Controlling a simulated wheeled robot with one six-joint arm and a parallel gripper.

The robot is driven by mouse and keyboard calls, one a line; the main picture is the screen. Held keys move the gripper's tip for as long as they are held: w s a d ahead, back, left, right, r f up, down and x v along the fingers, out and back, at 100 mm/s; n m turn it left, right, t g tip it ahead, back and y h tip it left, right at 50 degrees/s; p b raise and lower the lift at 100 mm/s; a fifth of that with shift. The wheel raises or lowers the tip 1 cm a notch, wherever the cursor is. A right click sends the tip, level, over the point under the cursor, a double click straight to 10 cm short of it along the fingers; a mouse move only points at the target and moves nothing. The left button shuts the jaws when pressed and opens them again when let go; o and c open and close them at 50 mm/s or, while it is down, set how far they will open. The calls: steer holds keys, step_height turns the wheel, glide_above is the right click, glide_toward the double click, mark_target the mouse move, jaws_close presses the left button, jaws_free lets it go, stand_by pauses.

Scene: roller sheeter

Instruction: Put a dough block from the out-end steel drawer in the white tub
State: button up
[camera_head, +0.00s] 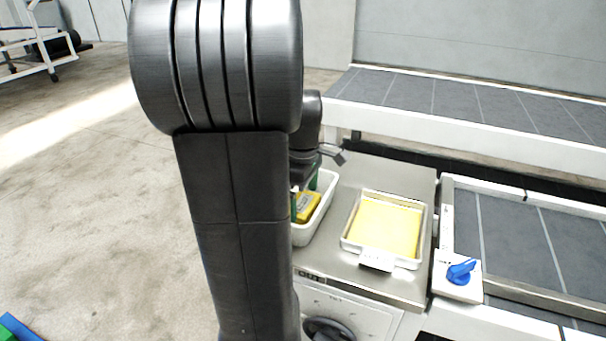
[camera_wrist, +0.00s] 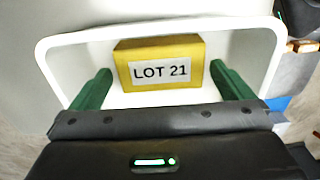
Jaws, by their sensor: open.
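A yellow dough block (camera_head: 308,208) with a white label lies in the white tub (camera_head: 325,205). In the wrist view the block (camera_wrist: 160,50) reads "LOT 21" and sits inside the tub (camera_wrist: 75,50) near its far wall. My gripper (camera_wrist: 161,72) is open, with one green finger on each side of the block and visible gaps between. In the head view my gripper (camera_head: 304,192) reaches down into the tub, partly hidden by my arm.
A white tray (camera_head: 347,238) holding a yellow sheet stands right of the tub on the steel top (camera_head: 400,285). A blue knob (camera_head: 461,270) and a grey conveyor belt (camera_head: 520,240) are further right. My arm hides much of the middle. Open floor lies left.

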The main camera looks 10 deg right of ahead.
step_height(320, 180, up, 13)
stand_by(0.3)
steer(key=shift+f, duration=0.15)
step_height(320, 180, down, 14)
steer(key=shift+r, duration=0.2)
steer(key=shift+r+p, duration=0.45)
steer(key=shift+r, duration=0.1)
steer(key=shift+s+r, duration=0.1)
steer(key=shift+r, duration=0.25)
steer(key=shift+f, duration=0.15)
